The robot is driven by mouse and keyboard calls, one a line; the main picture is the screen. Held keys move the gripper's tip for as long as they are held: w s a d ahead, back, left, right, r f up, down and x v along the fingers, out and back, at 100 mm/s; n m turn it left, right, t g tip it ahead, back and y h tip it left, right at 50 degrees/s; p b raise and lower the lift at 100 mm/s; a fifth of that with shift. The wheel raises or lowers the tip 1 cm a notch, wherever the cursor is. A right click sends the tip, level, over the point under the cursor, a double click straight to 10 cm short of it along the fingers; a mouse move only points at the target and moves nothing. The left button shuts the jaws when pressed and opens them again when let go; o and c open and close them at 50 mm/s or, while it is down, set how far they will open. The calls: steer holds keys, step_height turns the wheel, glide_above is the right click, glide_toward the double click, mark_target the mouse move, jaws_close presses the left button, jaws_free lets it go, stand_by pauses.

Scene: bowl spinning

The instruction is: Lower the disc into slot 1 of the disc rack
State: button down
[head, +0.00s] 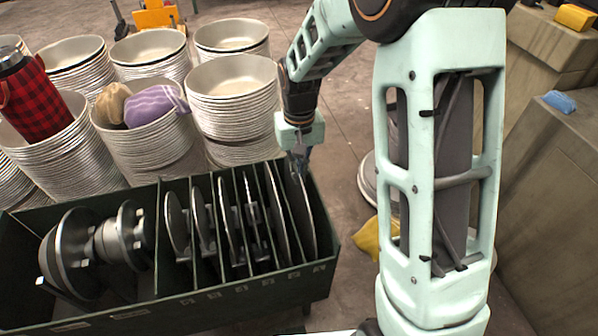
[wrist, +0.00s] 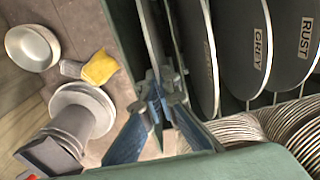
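The disc rack (head: 236,284) is a dark green bin with thin upright dividers, and several discs stand in its slots. The disc (head: 304,213) is dark with a pale edge, upright in the rightmost slot, its lower part hidden by the rack front. My gripper (head: 299,154) is above that slot at the disc's top edge. In the wrist view, the fingertips of my gripper (wrist: 160,98) close on the edge of the disc (wrist: 153,35), seen almost edge-on between rack walls. Whether the disc touches the slot bottom is hidden. The slot numbers are too small to read.
Other discs, one marked GREY (wrist: 238,45) and one marked RUST (wrist: 295,40), stand in neighbouring slots. Larger discs on a shaft (head: 75,250) fill the rack's left. Stacks of pale bowls (head: 232,105) stand behind. A yellow cloth (head: 368,240) lies on the floor right.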

steer(key=shift+f, duration=0.3)
steer(key=c, duration=2.1)
jaws_free()
step_height(320, 180, up, 12)
steer(key=shift+r, duration=0.1)
